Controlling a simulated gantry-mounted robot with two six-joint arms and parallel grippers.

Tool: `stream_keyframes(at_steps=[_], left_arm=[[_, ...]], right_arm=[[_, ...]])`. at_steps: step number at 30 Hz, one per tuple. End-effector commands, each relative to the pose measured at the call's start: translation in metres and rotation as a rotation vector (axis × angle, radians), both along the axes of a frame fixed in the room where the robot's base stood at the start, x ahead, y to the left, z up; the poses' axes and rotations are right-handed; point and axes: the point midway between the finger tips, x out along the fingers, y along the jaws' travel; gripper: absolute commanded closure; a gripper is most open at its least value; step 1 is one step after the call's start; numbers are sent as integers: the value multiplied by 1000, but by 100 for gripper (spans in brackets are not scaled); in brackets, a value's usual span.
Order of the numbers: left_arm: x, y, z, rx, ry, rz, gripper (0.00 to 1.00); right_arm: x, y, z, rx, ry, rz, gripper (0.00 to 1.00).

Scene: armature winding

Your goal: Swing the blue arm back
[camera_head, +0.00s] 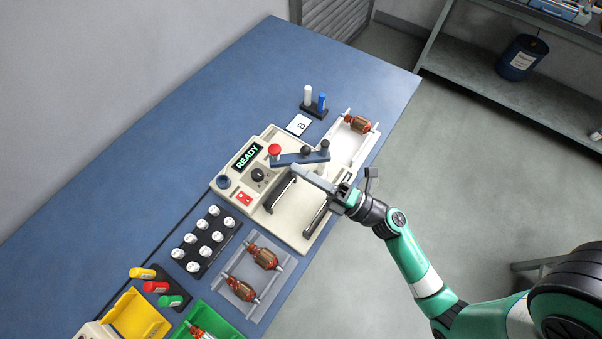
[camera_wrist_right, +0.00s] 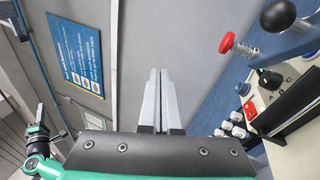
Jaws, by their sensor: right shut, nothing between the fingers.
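The blue arm (camera_head: 304,158) lies across the top of the cream winding machine (camera_head: 285,225), with a red knob (camera_head: 274,150) at its left end and dark knobs along its right part. Its red knob (camera_wrist_right: 226,42) and blue bar (camera_wrist_right: 292,44) also show at the right of the right wrist view. My right gripper (camera_head: 296,169) is shut and empty, its fingers pointing left just in front of the blue arm in the head view. In the right wrist view the shut fingers (camera_wrist_right: 160,76) are apart from the arm.
The machine's green display (camera_head: 247,155) reads READY. A copper armature (camera_head: 357,124) lies in the white tray beyond the arm. A peg stand with white and blue pegs (camera_head: 314,108) and a B card (camera_head: 298,125) are behind. The blue table (camera_head: 150,155) is clear at left.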

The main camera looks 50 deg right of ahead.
Motion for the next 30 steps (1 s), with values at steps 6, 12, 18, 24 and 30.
stream_keyframes(at_steps=[6, 12, 18, 24, 30], left_arm=[[0, 0, 0, 0, 0, 0, 100], [0, 0, 0, 0, 0, 0, 100], [0, 0, 0, 0, 0, 0, 100], [0, 0, -1, 0, 0, 0, 100], [0, 0, -5, 0, 0, 0, 100]], right_arm=[[-72, -11, -104, 112, 283, -141, 100], [-91, -19, -119, 151, 328, -202, 100], [-90, -19, -118, 150, 325, -202, 100], [-85, -19, -118, 148, 323, -197, 100], [-58, -17, -118, 145, 320, -193, 100]])
